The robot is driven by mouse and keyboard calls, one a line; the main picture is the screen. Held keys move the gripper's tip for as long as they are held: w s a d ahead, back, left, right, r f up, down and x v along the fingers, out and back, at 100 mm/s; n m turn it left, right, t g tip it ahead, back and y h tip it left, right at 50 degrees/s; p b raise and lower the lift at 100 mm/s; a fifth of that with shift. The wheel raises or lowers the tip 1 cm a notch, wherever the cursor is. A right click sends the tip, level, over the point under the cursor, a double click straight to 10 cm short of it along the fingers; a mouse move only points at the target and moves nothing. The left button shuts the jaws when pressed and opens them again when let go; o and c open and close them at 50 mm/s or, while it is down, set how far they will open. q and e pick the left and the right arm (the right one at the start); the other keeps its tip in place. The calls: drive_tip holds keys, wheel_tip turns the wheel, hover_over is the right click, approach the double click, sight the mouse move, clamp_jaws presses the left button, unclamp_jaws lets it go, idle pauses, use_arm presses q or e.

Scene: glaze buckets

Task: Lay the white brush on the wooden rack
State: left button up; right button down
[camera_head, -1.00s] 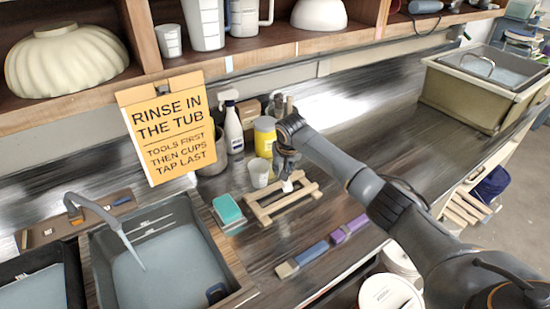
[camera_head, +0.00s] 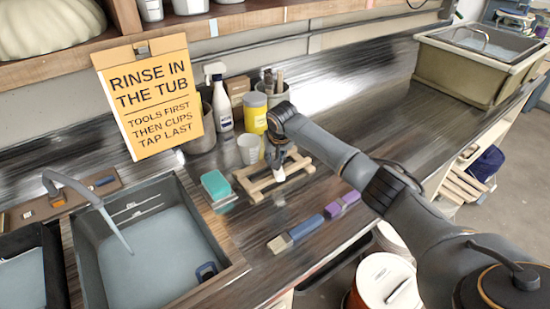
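The wooden rack (camera_head: 247,188) is a pale open frame of bars lying flat on the dark counter. My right gripper (camera_head: 275,160) points down over the rack from above. It looks shut on the white brush (camera_head: 280,174), of which only a small white part shows just under the fingertips, at the rack's middle. The fingers hide the rest of the brush, and I cannot tell whether it touches the bars. My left gripper is not in view.
A teal sponge (camera_head: 215,184) lies left of the rack, with a white cup (camera_head: 249,150) and a yellow jar (camera_head: 254,117) behind. Blue (camera_head: 306,228) and purple (camera_head: 341,205) brushes lie in front. A sink (camera_head: 150,250) is at left. The counter right of the rack is clear.

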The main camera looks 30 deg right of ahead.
drive_tip(key=shift+r, duration=0.1)
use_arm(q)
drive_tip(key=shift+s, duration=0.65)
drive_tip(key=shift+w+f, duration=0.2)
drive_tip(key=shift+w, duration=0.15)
use_arm(e)
drive_tip(key=shift+f, duration=0.6)
drive_tip(key=c, duration=1)
unclamp_jaws()
